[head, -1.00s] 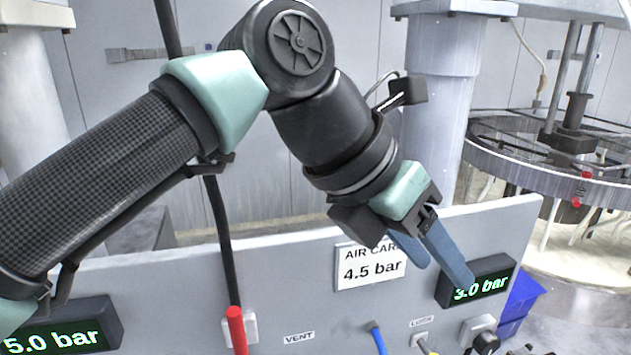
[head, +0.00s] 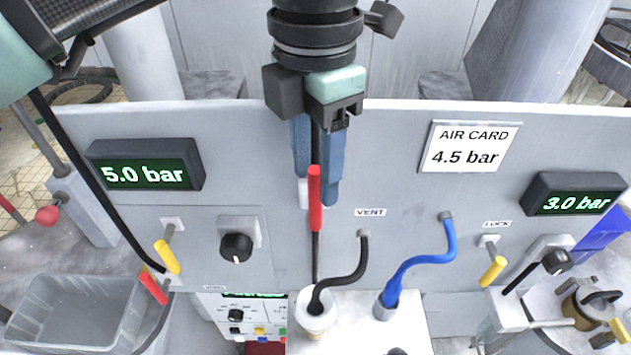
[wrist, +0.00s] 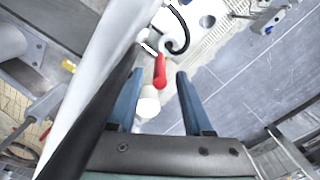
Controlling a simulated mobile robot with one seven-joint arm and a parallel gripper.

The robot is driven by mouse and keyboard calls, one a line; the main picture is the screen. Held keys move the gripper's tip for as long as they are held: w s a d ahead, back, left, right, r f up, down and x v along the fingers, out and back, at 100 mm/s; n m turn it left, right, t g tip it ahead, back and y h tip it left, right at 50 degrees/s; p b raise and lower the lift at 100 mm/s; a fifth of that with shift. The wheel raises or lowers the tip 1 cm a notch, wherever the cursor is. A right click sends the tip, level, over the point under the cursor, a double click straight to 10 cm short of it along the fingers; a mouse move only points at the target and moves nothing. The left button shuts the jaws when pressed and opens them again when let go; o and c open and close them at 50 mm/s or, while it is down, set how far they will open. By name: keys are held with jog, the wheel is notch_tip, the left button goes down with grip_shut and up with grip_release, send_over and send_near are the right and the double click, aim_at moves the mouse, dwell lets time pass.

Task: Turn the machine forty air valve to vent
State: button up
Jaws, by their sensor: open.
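A red valve handle (head: 315,200) stands upright at the middle of the grey panel, left of a label reading VENT (head: 370,212). My gripper (head: 318,190) is open, with its blue fingers pointing down on either side of the red handle's upper part. In the wrist view the red handle (wrist: 160,72) shows between and beyond the open fingertips. I cannot tell whether a finger touches it. The finger tips partly hide a pale mount behind the handle. No machine number is readable.
Displays read 5.0 bar (head: 146,175) and 3.0 bar (head: 575,202); an air card (head: 467,147) reads 4.5 bar. A black hose (head: 350,277) and a blue hose (head: 425,262) lie close right of the handle. Yellow-tipped levers (head: 167,257) (head: 492,271) flank them. A clear bin (head: 75,315) is lower left.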

aim_at(316, 230)
notch_tip(316, 230, down, 6)
jog(key=b, duration=0.3)
jog(key=shift+r, duration=0.2)
jog(key=shift+c, duration=0.3)
grip_shut()
jog(key=shift+r, duration=0.1)
dwell(0.7)
